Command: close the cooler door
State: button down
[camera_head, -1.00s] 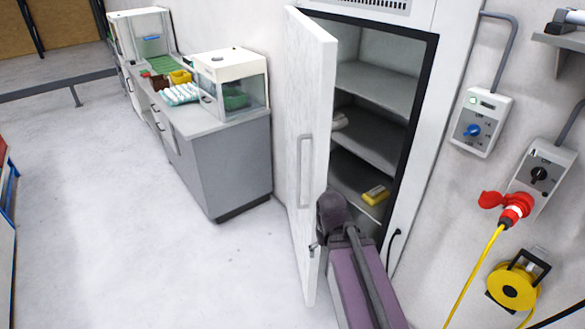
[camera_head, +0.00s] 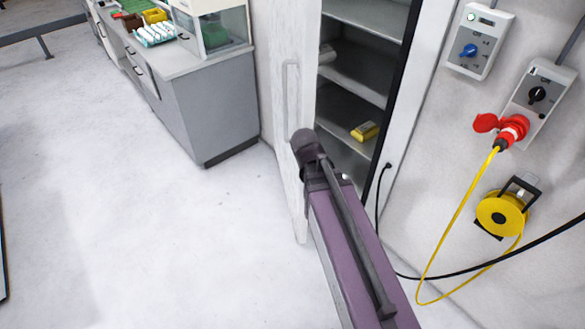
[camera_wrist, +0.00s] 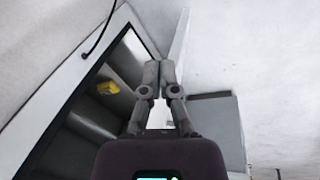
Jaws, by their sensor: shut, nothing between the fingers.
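The cooler door (camera_head: 283,130) is white with a long vertical handle and stands open, swung out from the cabinet. It shows edge-on in the wrist view (camera_wrist: 180,40). The cooler (camera_head: 345,100) has grey shelves inside and a dark seal around its opening; it is at the left in the wrist view (camera_wrist: 75,135). My gripper (camera_wrist: 159,68) is shut and empty, its fingertips together close to the door's edge; whether they touch it I cannot tell. In the head view my arm hides the gripper and part of the door's lower edge.
A yellow item (camera_head: 365,131) lies on a cooler shelf. A grey cabinet (camera_head: 205,115) stands left of the door. Wall switch boxes (camera_head: 480,42), a red plug (camera_head: 510,130) and a yellow cable reel (camera_head: 502,214) are at the right.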

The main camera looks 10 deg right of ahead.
jog(key=w+f+n+t+h+b, duration=0.2)
jog(key=w+f+h+b, duration=0.2)
jog(key=w+f+b, duration=0.45)
jog(key=w+a+f+n+t+h+b, duration=0.5)
jog(key=w+a+f+t+b, duration=0.5)
jog(key=b, duration=1.8)
jog(key=w+a+f+n, duration=0.1)
jog(key=w+a, duration=0.2)
jog(key=w, duration=0.1)
jog(key=shift+f+n+h, duration=0.3)
jog(key=shift+d, duration=0.1)
jog(key=s+d+x, duration=0.2)
jog(key=x, duration=1)
jog(key=shift+w+d, duration=0.25)
jog(key=shift+d, duration=0.05)
jog(key=shift+r, duration=0.1)
